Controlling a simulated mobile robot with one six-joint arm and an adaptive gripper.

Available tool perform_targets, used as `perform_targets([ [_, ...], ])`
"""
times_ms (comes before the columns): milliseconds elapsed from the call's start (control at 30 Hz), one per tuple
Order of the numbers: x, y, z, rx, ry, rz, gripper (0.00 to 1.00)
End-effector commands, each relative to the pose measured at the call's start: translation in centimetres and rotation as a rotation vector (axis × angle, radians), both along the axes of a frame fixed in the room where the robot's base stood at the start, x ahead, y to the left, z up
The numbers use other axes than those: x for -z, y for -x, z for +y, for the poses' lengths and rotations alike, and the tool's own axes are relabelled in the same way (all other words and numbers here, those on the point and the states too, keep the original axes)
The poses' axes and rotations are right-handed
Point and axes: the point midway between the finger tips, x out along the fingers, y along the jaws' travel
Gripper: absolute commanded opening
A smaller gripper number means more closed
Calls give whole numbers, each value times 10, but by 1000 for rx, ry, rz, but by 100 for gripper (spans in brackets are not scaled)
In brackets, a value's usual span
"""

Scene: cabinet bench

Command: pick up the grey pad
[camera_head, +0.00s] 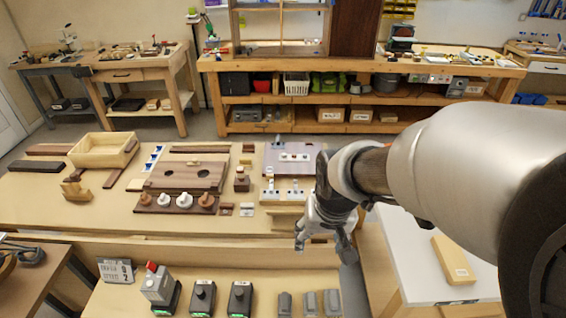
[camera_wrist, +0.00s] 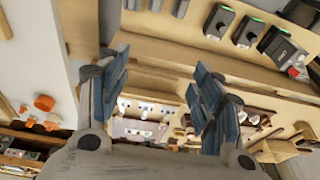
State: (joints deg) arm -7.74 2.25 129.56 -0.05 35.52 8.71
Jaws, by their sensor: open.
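Small grey blocks stand side by side on the low front bench: a left one (camera_head: 285,304), a middle one (camera_head: 309,304) and a right one (camera_head: 332,303). They look alike, and I cannot tell which is the grey pad. In the wrist view, small grey shapes (camera_wrist: 156,5) show at the top edge, partly cut off. My gripper (camera_head: 325,243) is open and empty, above and behind the blocks near the main bench's front edge. In the wrist view its blue-grey fingers (camera_wrist: 160,88) are spread apart, with nothing between them.
Dark units with green lights (camera_head: 240,298) and a grey box with a red button (camera_head: 158,286) stand left of the blocks. The main bench (camera_head: 60,205) holds wooden boards and an open wooden box (camera_head: 102,150). A white-topped table (camera_head: 410,270) stands at right.

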Motion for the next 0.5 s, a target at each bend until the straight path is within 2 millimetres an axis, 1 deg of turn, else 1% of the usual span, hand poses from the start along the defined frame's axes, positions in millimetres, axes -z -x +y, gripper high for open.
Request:
perform_targets([
  [33, 12, -10, 8, -2, 1, 30, 60],
  [100, 32, -24, 17, -2, 1, 54, 60],
  [167, 51, -34, 25, 1, 2, 74, 60],
  [233, 76, -43, 34, 2, 5, 99, 60],
  [367, 126, -52, 51, 7, 10, 142, 60],
  [400, 141, -52, 55, 7, 13, 156, 60],
  [500, 177, -51, 64, 11, 17, 181, 60],
])
